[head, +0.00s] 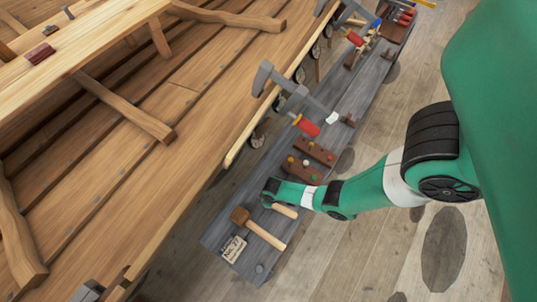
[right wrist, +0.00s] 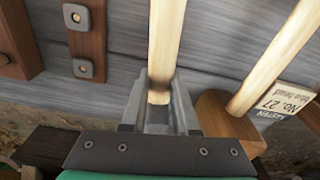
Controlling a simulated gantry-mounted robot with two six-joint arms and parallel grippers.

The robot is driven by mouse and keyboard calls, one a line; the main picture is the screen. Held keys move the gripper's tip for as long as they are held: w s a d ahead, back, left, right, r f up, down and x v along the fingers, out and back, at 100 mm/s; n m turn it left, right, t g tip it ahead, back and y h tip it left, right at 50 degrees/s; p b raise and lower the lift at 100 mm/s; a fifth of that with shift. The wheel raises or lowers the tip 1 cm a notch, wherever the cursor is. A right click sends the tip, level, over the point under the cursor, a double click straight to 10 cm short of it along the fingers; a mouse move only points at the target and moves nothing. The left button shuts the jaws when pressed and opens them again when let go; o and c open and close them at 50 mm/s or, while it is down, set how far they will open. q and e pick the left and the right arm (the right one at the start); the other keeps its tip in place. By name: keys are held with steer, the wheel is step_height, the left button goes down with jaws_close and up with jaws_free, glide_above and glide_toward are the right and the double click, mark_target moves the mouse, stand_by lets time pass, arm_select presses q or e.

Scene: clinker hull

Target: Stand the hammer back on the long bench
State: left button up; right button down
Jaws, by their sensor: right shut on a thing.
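The long bench (head: 222,228) is a narrow grey plank surface beside the hull. My right gripper (head: 271,193) is low over its near part. In the right wrist view its jaws (right wrist: 160,110) are shut on a light wooden handle (right wrist: 165,45), which also shows in the head view (head: 285,210). No head shows on this handle, so I cannot tell from its shape whether it is the hammer. A wooden-headed mallet (head: 240,215) lies on the bench beside it, and shows in the right wrist view (right wrist: 222,115). My left gripper is not in view.
A "No. 27" card (head: 234,248) is at the bench's near end. Dark wooden blocks with coloured dots (head: 305,170) lie just beyond my right gripper. Clamps with red handles (head: 307,126) stand farther along. The wooden hull (head: 120,170) edges the bench on the left.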

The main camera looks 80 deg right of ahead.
steer(key=shift+f+b, duration=0.35)
stand_by(0.4)
steer(key=c, duration=0.6)
jaws_free()
step_height(320, 180, up, 8)
steer(key=p, duration=0.8)
steer(key=shift+r, duration=0.1)
